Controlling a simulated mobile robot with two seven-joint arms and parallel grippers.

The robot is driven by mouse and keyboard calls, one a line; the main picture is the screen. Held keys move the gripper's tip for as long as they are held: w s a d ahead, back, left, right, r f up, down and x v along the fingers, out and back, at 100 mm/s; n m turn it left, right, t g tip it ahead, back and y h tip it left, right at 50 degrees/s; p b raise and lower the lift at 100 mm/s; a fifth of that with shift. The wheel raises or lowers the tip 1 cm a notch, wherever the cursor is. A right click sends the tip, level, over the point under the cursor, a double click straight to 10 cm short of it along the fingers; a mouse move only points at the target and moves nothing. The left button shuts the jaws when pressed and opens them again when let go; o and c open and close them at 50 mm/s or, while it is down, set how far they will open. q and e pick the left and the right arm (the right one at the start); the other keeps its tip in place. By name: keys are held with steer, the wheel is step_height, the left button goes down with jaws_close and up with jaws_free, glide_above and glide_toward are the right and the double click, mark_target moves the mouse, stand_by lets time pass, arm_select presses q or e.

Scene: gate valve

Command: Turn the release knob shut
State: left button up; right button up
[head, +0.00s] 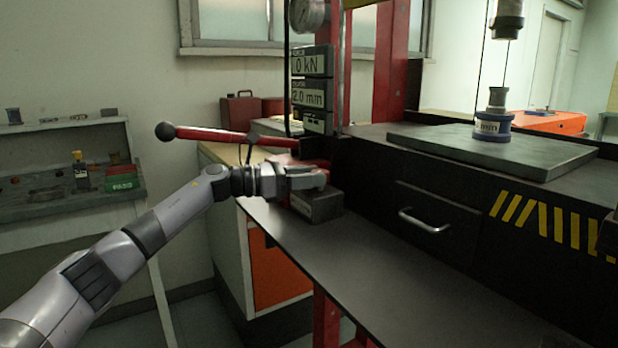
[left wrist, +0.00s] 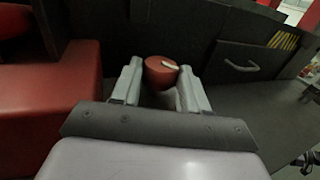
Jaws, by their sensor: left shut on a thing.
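The release knob (left wrist: 160,72) is a small round red knob with a pale mark on its face, seen in the left wrist view. My left gripper (left wrist: 158,88) has its two fingers on either side of the knob and is shut on it. In the head view my left gripper (head: 318,178) is at the red pump body on the dark bench, and the knob is hidden there by the fingers. The pump's red lever (head: 215,135) with a black ball end sticks out to the left above my wrist.
A black press frame with a drawer handle (head: 424,221) stands right of the gripper. Display boxes (head: 312,95) and a round gauge (head: 308,14) are above. The dark bench top (head: 400,290) is clear in front. A shelf (head: 60,125) with small items is at left.

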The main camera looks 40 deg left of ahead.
arm_select(q)
steer(key=o, duration=1.1)
steer(key=shift+c, duration=0.2)
